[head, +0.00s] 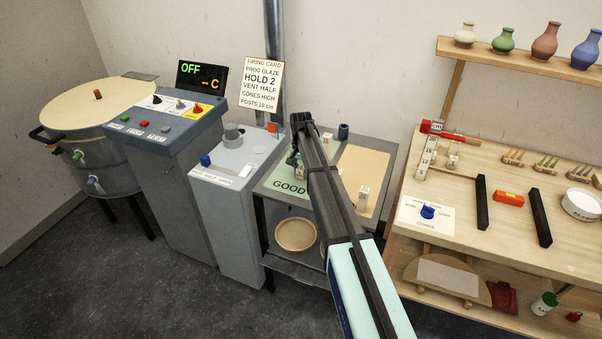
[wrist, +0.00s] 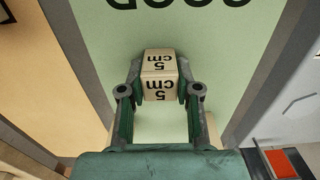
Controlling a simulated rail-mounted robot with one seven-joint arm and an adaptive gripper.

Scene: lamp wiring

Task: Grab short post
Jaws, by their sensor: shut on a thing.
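The short post is a pale, square block marked "5 cm" (wrist: 160,67) in the wrist view. My gripper (wrist: 160,88) is shut on it, with one finger against each side. The green mat (wrist: 215,60) lettered "GOOD" is beneath the post. I cannot tell whether the post still touches the mat. In the head view, my gripper (head: 297,160) is over the green mat (head: 272,184), and my arm hides much of it.
A pale post (head: 362,198) stands on the tan area (head: 364,172) at the right. A dark small pot (head: 343,131) stands at the table's back. The grey control pedestal (head: 232,165) is to the left, and a wooden workbench (head: 500,230) to the right.

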